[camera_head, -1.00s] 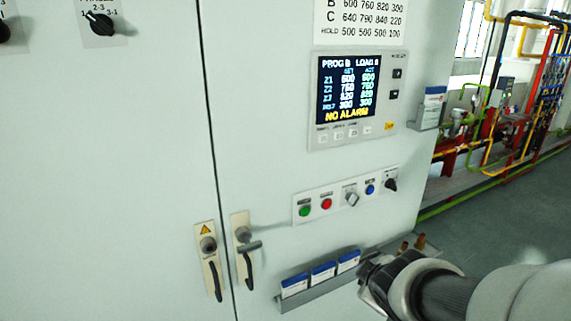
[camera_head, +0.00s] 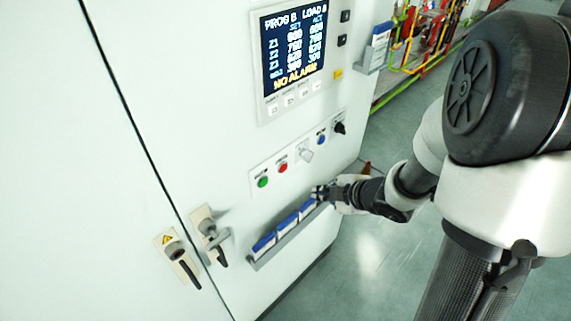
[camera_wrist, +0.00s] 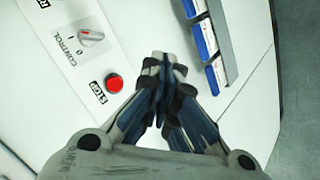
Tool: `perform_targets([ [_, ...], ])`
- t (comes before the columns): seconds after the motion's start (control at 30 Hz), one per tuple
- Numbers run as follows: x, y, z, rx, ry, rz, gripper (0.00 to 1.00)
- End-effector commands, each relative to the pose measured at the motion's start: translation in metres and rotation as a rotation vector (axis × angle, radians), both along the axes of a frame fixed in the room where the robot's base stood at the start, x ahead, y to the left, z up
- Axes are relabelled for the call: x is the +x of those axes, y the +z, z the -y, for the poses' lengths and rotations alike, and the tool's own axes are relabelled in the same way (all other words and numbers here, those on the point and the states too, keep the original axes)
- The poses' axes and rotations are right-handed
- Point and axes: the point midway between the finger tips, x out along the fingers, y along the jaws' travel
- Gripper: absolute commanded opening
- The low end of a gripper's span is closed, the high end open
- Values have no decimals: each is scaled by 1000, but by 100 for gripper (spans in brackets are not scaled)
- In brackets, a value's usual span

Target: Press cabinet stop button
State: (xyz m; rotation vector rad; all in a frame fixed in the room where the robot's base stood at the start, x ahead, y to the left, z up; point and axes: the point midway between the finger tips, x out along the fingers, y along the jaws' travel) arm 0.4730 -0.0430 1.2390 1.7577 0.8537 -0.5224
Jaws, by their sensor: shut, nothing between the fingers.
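The red stop button (camera_head: 283,167) sits on a white control strip (camera_head: 272,174) on the cabinet front, between the green button (camera_head: 263,182) and a grey selector knob (camera_head: 306,154). In the wrist view the red button (camera_wrist: 114,84) is just left of my fingertips, beside a label that seems to read STOP. My gripper (camera_head: 318,192) is shut and empty, in front of the cabinet, below and right of the red button. In the wrist view my gripper (camera_wrist: 164,68) shows its fingers together, apart from the button.
A rack of blue-and-white booklets (camera_head: 285,228) projects from the cabinet below the strip, close to my gripper. A blue button (camera_head: 321,139) and a black knob (camera_head: 340,128) are at the strip's right. Door handles (camera_head: 208,231) stick out at left. The display (camera_head: 293,50) reads NO ALARM.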

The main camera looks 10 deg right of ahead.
Motion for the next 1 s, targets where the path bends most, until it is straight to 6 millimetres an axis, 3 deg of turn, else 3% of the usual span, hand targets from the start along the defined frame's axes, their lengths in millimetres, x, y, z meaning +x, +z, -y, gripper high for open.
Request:
perform_targets([
  [0.27,11,0,-8,0,1,0,0],
  [0.7,59,0,-43,-1,-1,0,0],
  [1.0,71,1,-52,0,-1,0,0],
])
